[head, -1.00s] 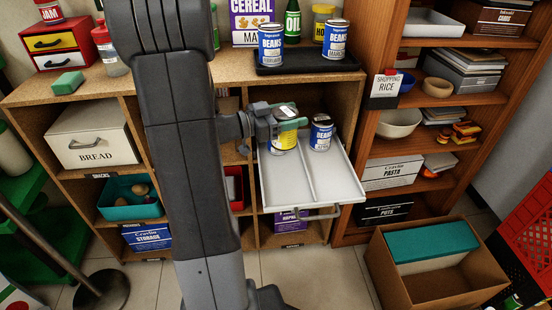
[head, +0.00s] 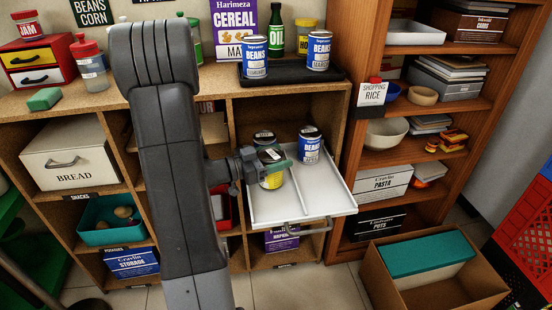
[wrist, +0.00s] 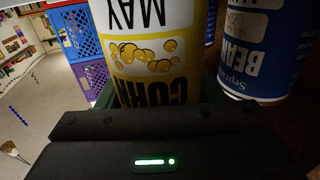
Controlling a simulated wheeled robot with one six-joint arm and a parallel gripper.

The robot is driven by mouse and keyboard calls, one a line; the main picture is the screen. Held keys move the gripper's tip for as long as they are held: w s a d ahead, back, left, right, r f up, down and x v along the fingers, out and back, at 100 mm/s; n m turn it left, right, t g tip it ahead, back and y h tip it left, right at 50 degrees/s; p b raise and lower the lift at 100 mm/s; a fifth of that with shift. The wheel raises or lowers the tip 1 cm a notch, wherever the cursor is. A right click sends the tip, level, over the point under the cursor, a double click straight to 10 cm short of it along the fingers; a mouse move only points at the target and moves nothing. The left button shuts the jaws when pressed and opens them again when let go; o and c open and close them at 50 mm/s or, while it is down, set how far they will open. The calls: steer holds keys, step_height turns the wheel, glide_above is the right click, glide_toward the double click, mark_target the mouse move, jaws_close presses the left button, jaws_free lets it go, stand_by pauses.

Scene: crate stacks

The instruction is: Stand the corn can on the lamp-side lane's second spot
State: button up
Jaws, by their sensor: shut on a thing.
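The yellow corn can (head: 271,182) is held upright in my gripper (head: 274,163), at the left lane of the pulled-out white tray (head: 322,202). I cannot tell whether its base touches the tray. In the wrist view the corn can (wrist: 150,55) fills the middle, its label upside down, between green fingers. Another can (head: 264,138) stands behind it, mostly hidden. A blue beans can (head: 309,147) stands at the back of the right lane; a blue beans can (wrist: 263,50) also shows right of the corn can in the wrist view. A low ridge divides the lanes.
A dark tray (head: 290,74) with two beans cans is on the counter above. The shelf sides flank the white tray closely. The right lane's front is free. An open cardboard box (head: 440,293) stands on the floor at right. A pole (head: 30,272) stands lower left.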

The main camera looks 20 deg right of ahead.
steer(key=shift+f, duration=0.15)
steer(key=o, duration=1)
steer(key=shift+r, duration=0.25)
steer(key=a+p, duration=0.2)
steer(key=a, duration=1)
steer(key=shift+f, duration=0.1)
